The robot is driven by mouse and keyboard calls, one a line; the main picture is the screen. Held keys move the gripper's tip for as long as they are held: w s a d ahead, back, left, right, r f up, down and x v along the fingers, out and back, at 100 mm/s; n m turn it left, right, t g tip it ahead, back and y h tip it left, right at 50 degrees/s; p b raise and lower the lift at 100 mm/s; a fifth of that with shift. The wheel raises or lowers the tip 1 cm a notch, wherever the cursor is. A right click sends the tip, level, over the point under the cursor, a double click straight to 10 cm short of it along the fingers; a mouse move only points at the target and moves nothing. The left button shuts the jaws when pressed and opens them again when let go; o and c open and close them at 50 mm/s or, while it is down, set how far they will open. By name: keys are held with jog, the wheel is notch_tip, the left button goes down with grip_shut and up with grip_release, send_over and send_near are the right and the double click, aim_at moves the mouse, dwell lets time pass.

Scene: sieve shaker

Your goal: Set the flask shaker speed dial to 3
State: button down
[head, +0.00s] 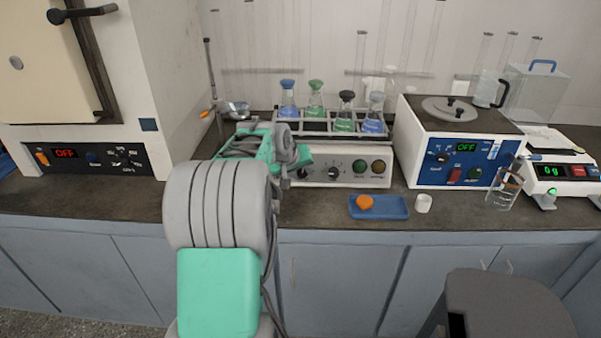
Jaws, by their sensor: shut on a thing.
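The flask shaker (345,153) is a light box on the bench, with several stoppered flasks of blue and green liquid in its rack. Its front panel carries a dark dial (333,173) with a scale, another small dark knob (302,173) to its left, and a green and an amber button at the right. My gripper (287,181) is at the panel's left end, shut on a small part there. My wrist and arm cover that part and the panel's left end. I cannot read the dial settings or tell which dial is the speed dial.
An oven with an OFF display (65,153) stands at left. A blue centrifuge-like unit (458,148) and a balance (560,172) stand at right. A blue tray (391,211) with an orange object, a white cup (423,203) and a glass beaker (503,188) sit near the bench's front edge.

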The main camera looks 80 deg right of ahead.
jog(key=m+t, duration=0.1)
jog(key=m+t+y, duration=0.1)
jog(key=shift+s+d+r+m+t, duration=0.1)
jog(key=shift+s+m+t, duration=0.2)
jog(key=shift+m, duration=0.1)
jog(key=shift+m+t+p, duration=0.4)
jog(key=shift+m+t, duration=0.6)
jog(key=c, duration=1.1)
grip_release()
jog(key=shift+o, duration=0.2)
jog(key=v, duration=0.7)
jog(key=shift+s+r, duration=0.2)
jog(key=shift+r, duration=0.05)
